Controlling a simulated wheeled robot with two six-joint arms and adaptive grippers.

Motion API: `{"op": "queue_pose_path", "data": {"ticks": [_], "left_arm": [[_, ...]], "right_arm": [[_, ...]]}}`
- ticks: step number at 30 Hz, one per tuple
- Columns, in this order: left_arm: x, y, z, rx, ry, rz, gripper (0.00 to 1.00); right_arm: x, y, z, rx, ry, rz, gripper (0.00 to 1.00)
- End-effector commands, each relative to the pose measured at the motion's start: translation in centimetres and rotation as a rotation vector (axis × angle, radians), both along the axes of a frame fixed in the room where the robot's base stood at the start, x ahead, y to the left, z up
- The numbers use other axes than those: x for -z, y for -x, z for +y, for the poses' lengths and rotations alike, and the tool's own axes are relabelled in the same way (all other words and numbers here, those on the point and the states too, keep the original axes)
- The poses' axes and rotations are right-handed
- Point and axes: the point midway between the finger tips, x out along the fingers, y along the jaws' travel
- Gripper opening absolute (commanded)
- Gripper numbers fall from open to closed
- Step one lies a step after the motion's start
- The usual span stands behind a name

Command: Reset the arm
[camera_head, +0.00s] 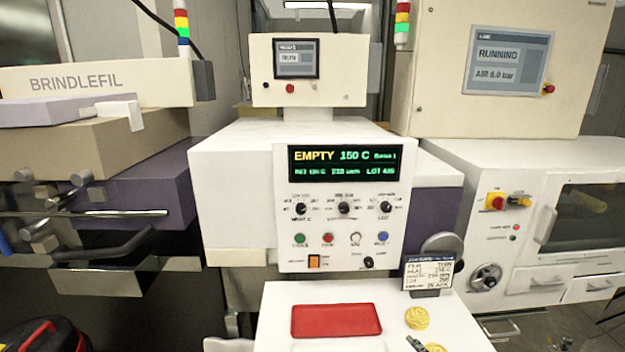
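Neither of my grippers can be made out in the head view, and no arm of mine shows clearly. A white table (278,318) stands in front at the bottom centre. On it lies a red tray (336,320). A yellow round piece (417,318) lies to the right of the tray. A second yellow piece (435,348) is cut off by the bottom edge. A small dark object (415,343) lies beside it, too small to identify. A small sign card (428,274) stands at the table's back right.
A white control cabinet (235,165) with a display reading EMPTY 150 C stands behind the table. A machine with metal rods (100,213) is at left. A white machine (500,190) with a handwheel and window is at right. A red and black object (45,338) sits at bottom left.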

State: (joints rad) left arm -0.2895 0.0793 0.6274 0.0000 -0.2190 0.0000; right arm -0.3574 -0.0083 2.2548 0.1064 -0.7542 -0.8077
Motion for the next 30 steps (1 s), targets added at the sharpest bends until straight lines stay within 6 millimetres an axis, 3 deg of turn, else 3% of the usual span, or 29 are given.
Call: {"op": "queue_pose_path", "data": {"ticks": [9,18,26,30], "left_arm": [[0.1,1.7,0.0,-0.001,-0.001,0.026,0.00],[0.1,1.4,0.0,-0.001,-0.001,0.022,0.00],[2.1,1.1,0.0,0.000,0.000,0.016,0.00],[3.4,1.1,0.0,0.000,0.000,0.016,0.00]], "right_arm": [[6.2,8.7,-1.6,0.209,-0.201,0.433,0.54],[8.9,19.3,-4.1,0.581,-0.315,0.795,0.54],[20.3,17.9,-5.0,0.602,-0.315,0.833,0.54],[27.6,18.2,-5.6,0.613,-0.311,0.857,0.54]]}}
